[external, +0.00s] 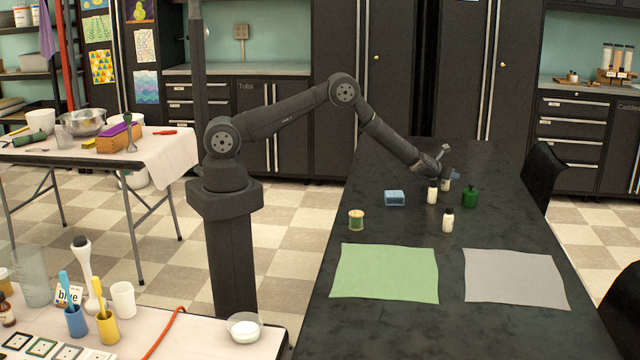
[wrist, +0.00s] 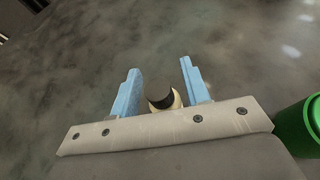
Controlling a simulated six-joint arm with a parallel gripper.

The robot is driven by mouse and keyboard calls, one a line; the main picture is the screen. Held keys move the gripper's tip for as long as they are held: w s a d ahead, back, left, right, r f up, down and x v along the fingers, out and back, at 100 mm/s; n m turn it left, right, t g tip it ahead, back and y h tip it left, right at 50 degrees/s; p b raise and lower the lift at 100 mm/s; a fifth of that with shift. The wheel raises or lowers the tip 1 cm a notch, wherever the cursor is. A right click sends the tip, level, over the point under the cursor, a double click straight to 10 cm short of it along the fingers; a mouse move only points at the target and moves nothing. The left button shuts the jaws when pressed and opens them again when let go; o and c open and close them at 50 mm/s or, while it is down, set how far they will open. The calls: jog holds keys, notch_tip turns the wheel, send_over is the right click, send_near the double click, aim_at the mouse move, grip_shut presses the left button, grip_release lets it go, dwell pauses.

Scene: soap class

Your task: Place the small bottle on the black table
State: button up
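Several small cream bottles with black caps stand on the black table (external: 400,325). One bottle (external: 432,193) is at the left, another (external: 447,222) is nearer the camera, and a third (external: 446,184) is under my gripper (external: 449,174). The wrist view shows a black-capped cream bottle (wrist: 164,101) between the two blue fingers of my gripper (wrist: 160,68), nearer the left finger. The fingers are apart, with a gap beside the bottle. Its lower part is hidden by the gripper body.
A green cloth (external: 384,273) and a grey cloth (external: 515,278) lie nearer the camera.

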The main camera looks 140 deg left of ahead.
jog(key=shift+r, duration=0.2)
jog(key=v, duration=1.2)
jog(key=shift+f, duration=0.1)
jog(key=x, duration=1.2)
jog(key=shift+f, duration=0.25)
jog(key=shift+r, duration=1.3)
